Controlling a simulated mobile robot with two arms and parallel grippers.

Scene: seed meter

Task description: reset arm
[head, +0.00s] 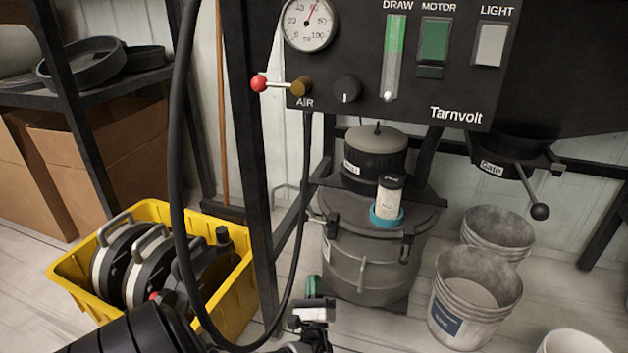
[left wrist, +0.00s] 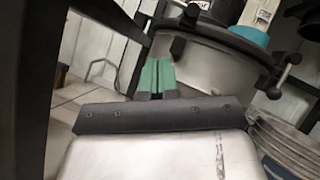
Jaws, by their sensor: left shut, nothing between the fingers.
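My left gripper (head: 313,286) is low in the head view, in front of the grey drum. Its green fingers also show in the left wrist view (left wrist: 157,77), pressed together with nothing between them. It touches nothing that I can make out. My right gripper is in neither view. The black panel (head: 420,80) carries an AIR lever with a red knob (head: 259,83), pointing left, well above my left gripper. It also bears a round gauge (head: 309,22) and green MOTOR switch (head: 433,40).
The grey drum (head: 365,255) stands behind my left gripper. A yellow crate (head: 232,285) of round plates is at the left, and grey buckets (head: 476,300) at the right. A black hose (head: 178,130) hangs in a loop near my arm. A Gate handle (head: 540,211) juts out right.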

